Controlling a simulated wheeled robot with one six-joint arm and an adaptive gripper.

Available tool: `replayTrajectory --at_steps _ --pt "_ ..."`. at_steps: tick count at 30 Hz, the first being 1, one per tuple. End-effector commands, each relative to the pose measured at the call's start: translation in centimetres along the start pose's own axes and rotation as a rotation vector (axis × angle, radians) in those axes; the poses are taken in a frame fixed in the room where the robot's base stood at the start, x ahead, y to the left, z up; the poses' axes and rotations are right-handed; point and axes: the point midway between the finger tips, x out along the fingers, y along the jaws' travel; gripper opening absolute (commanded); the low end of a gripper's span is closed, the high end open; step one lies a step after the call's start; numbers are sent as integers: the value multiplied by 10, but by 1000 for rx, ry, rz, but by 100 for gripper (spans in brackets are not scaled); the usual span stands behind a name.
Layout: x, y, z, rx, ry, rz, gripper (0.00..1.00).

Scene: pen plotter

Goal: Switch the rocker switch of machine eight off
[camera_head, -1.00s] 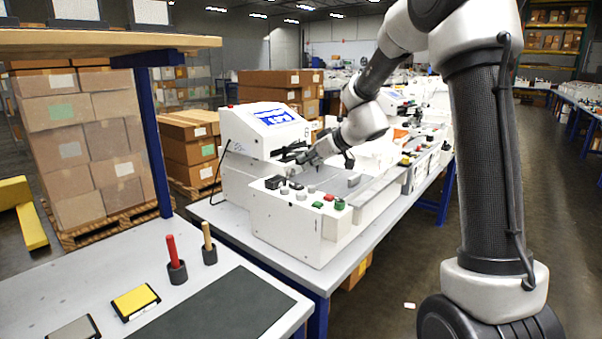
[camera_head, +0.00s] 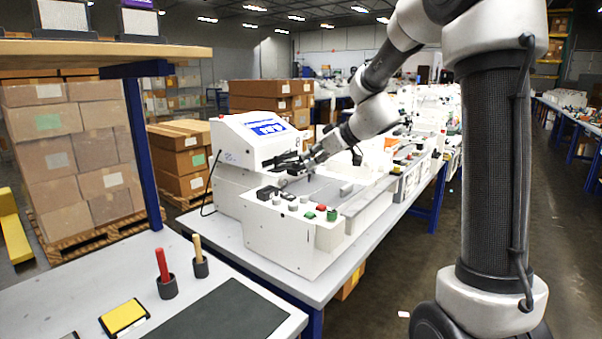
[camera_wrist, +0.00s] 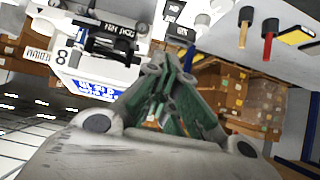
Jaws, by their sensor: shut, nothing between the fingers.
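Machine eight is a white plotter (camera_head: 238,150) with a blue label, standing on a grey bench. In the wrist view it appears upside down, with an "8" on its white body (camera_wrist: 68,62). Its front control panel (camera_head: 285,238) carries a dark block (camera_head: 267,192) at the left, grey knobs, a red button (camera_head: 321,208) and a green button (camera_head: 332,215). The dark block may be the rocker switch; its position is too small to read. My gripper (camera_head: 290,172) is shut and empty, above the machine behind the panel. It also shows in the wrist view (camera_wrist: 163,68).
A nearer bench (camera_head: 60,290) holds a red marker (camera_head: 162,264), a wooden-handled tool (camera_head: 197,248) and a yellow pad (camera_head: 123,317). More machines line the bench at the back right. Stacked boxes (camera_head: 68,150) stand behind. Open floor lies at the right.

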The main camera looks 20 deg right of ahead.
Motion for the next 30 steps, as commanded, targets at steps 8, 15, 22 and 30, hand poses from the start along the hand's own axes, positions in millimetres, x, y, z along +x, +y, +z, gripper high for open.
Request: replayTrajectory --at_steps 8,15,22,30 --pt "8 0 0 0 0 0 0" --pt "51 0 0 1 -1 -1 0" --pt "100 0 0 0 0 0 0" --pt "124 1 24 1 0 1 0"
